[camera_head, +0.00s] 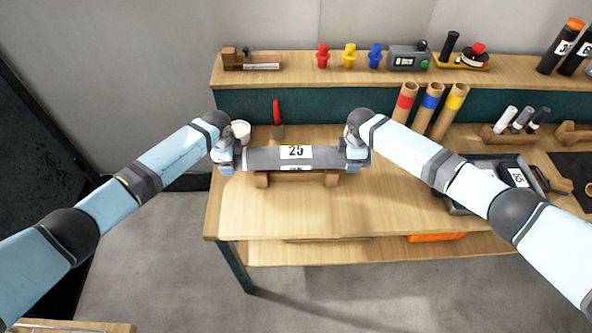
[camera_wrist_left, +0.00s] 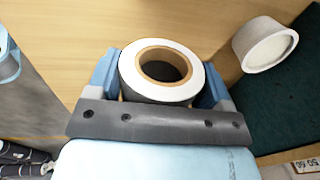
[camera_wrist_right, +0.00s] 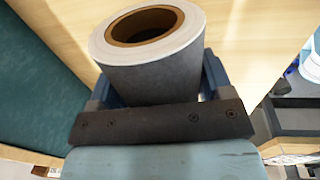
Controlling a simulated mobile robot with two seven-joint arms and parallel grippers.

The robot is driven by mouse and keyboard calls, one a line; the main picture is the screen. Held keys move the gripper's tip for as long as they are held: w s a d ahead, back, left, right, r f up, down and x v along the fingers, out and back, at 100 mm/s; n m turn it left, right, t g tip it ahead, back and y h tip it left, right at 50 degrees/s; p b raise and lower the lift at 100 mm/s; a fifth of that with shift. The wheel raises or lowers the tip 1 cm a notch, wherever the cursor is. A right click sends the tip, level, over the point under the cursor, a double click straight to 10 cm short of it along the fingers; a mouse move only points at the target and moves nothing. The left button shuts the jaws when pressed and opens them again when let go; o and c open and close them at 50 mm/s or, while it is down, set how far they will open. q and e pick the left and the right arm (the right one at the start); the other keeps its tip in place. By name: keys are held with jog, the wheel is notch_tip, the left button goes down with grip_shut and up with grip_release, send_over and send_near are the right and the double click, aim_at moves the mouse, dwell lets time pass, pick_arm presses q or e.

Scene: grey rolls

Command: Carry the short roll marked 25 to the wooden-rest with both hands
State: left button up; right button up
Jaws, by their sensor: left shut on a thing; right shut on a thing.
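The short grey roll marked 25 (camera_head: 265,159) is level above the table, with its white label facing up. My left gripper (camera_head: 227,157) is shut on its left end; the left wrist view shows the roll's white end face and brown core (camera_wrist_left: 165,97) between the fingers. My right gripper (camera_head: 357,154) is shut on its right end, which also shows in the right wrist view (camera_wrist_right: 155,82). The wooden-rest (camera_head: 331,179) is directly under the roll, its two blocks showing below it. I cannot tell whether the roll touches the rest.
A white cup (camera_head: 240,130) and a red-handled tool (camera_head: 277,115) stand behind the roll's left end. Several tubes with coloured bands (camera_head: 430,107) stand behind my right arm. A dark device (camera_head: 512,178) lies to the right. The table front (camera_head: 300,215) is clear.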

pick_arm(q)
jog(key=shift+f+b, duration=0.55)
jog(key=shift+f, duration=0.2)
pick_arm(e)
jog(key=shift+f, duration=0.7)
pick_arm(q)
jog(key=o, duration=1.3)
jog(key=shift+r, duration=0.1)
pick_arm(e)
jog(key=o, duration=1.3)
jog(key=shift+r, duration=0.1)
pick_arm(q)
jog(key=shift+o, duration=0.2)
pick_arm(e)
jog(key=shift+o, duration=0.2)
pick_arm(q)
jog(key=shift+r, duration=0.1)
jog(key=r, duration=0.3)
jog(key=s+r, duration=0.1)
jog(key=r, duration=0.7)
jog(key=shift+s+r, duration=0.2)
jog(key=shift+s, duration=0.05)
jog(key=shift+r, duration=0.15)
pick_arm(e)
jog(key=shift+r, duration=0.15)
jog(key=r, duration=0.4)
jog(key=s+r, duration=0.1)
jog(key=r, duration=0.6)
jog(key=shift+s+r, duration=0.35)
